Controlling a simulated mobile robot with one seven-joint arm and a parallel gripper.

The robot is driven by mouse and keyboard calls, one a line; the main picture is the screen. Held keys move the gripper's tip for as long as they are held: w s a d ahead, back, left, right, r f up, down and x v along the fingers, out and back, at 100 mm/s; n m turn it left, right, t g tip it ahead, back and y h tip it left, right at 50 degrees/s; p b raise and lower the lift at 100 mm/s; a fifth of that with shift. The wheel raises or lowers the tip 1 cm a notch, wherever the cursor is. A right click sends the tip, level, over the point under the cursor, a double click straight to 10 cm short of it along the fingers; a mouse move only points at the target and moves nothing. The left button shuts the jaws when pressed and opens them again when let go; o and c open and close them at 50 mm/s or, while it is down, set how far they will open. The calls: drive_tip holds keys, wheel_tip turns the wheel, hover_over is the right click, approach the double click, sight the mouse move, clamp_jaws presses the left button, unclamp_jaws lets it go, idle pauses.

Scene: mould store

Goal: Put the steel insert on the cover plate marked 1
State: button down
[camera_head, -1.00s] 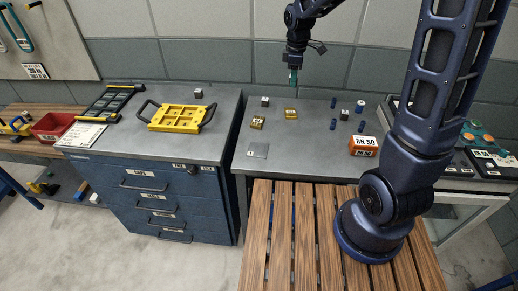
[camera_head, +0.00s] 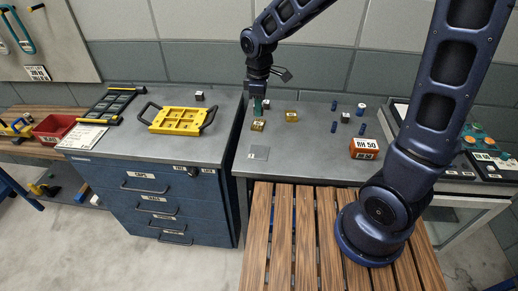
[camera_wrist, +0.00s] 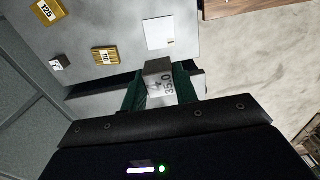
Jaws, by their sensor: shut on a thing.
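My gripper (camera_head: 258,106) is above the grey bench near its left edge. In the wrist view its green fingers (camera_wrist: 160,88) are shut on a steel block, the steel insert (camera_wrist: 159,82), marked 35.0. The insert is hidden in the head view. The cover plate (camera_head: 259,152) is a thin light grey square lying flat on the bench, nearer the front than my gripper. It also shows in the wrist view (camera_wrist: 159,33), apart from the held insert, with a small mark at its edge too small to read surely.
Brass blocks (camera_head: 257,126) (camera_head: 291,116) and a small steel cube (camera_head: 266,103) stand near my gripper. Blue cylinders (camera_head: 334,127) and an orange box (camera_head: 364,148) stand to the right. A yellow handled frame (camera_head: 180,120) lies on the left cabinet. The bench around the plate is clear.

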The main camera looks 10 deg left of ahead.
sight(259, 152)
wheel_tip(259, 152, down, 18)
idle(0.6)
drive_tip(key=c, duration=1.1)
unclamp_jaws()
drive_tip(key=shift+f, duration=0.1)
